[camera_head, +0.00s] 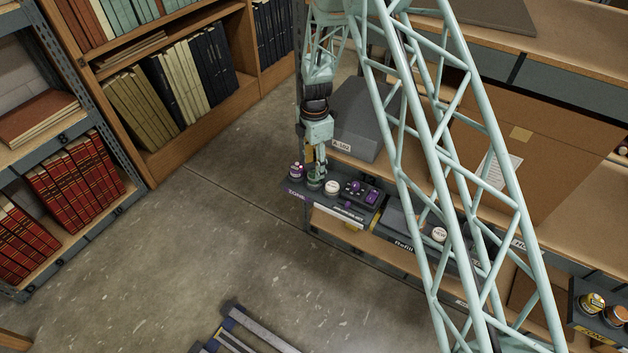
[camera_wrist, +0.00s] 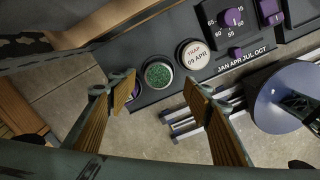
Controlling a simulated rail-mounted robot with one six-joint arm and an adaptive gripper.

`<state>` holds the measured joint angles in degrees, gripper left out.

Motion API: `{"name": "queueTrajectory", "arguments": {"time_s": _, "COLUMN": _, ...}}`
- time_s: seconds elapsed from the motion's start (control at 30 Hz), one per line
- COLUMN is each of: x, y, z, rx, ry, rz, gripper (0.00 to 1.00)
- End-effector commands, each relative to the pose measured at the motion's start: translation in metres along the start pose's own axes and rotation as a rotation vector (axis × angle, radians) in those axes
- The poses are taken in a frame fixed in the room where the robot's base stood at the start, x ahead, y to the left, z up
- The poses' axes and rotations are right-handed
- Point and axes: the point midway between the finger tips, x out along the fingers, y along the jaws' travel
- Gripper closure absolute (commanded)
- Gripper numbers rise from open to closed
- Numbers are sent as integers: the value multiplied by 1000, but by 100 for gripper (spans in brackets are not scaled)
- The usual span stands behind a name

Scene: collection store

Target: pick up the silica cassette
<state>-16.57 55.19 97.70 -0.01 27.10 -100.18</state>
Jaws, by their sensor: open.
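The silica cassette appears to be the round dark-rimmed cup of green granules (camera_wrist: 159,74), set in a dark tray (camera_wrist: 118,58) in the wrist view. My gripper (camera_wrist: 160,84) is open, with one wood-coloured finger pad on each side of the cup in that picture. In the head view my gripper (camera_head: 316,166) points down at the tray's left part, over the greenish cup (camera_head: 315,184). Whether the fingers touch the cup cannot be told. The left finger partly hides a purple item (camera_wrist: 136,91).
A white round trap dated 09 APR (camera_wrist: 195,55) sits close right of the cup. A purple-knobbed dial block (camera_wrist: 231,18) is beyond it. In the head view, a purple-topped jar (camera_head: 296,170) stands left and a grey box (camera_head: 366,118) behind.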

Motion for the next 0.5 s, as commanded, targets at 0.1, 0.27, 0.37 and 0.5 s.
{"name": "queueTrajectory", "arguments": {"time_s": 0.1, "x": 8, "y": 0, "z": 0, "rx": 0, "ry": 0, "rz": 0, "gripper": 54}}
{"name": "queueTrajectory", "arguments": {"time_s": 0.27, "x": 10, "y": 0, "z": 0, "rx": 0, "ry": 0, "rz": 0, "gripper": 54}}
{"name": "queueTrajectory", "arguments": {"time_s": 0.37, "x": 10, "y": 0, "z": 0, "rx": 0, "ry": 0, "rz": 0, "gripper": 54}}
{"name": "queueTrajectory", "arguments": {"time_s": 0.5, "x": 10, "y": 0, "z": 0, "rx": 0, "ry": 0, "rz": 0, "gripper": 54}}
